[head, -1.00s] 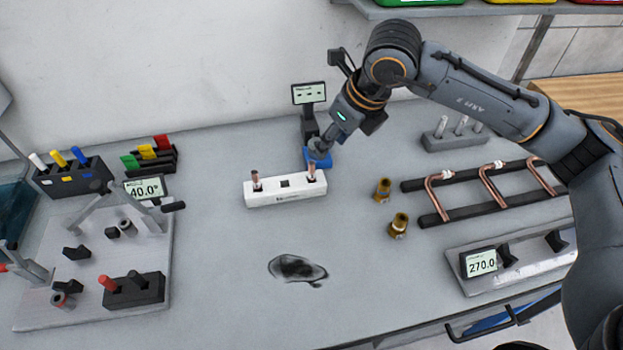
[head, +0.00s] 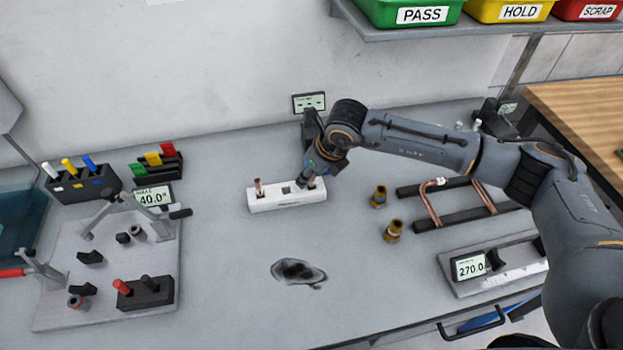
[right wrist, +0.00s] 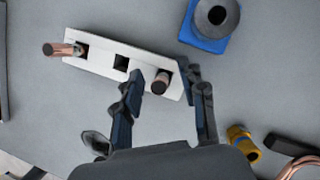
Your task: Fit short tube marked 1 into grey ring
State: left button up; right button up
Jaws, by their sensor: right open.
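A white block (head: 287,199) stands mid-table with a short copper tube (head: 258,186) upright in its left hole; its middle hole is empty. A second short copper tube (right wrist: 160,84) stands in the hole at its right end. My right gripper (head: 308,177) is over that end and hides this tube in the head view. In the right wrist view its open fingers (right wrist: 162,77) are on either side of the tube. I cannot read a number on either tube. A small grey ring (head: 137,231) sits on the left fixture plate. My left gripper is not in view.
A blue base with a dark round socket (right wrist: 215,17) stands just behind the white block. Two brass fittings (head: 378,196) and a copper-tube rack (head: 455,215) are to its right.

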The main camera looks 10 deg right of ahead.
grip_shut()
jog(key=shift+r, duration=0.1)
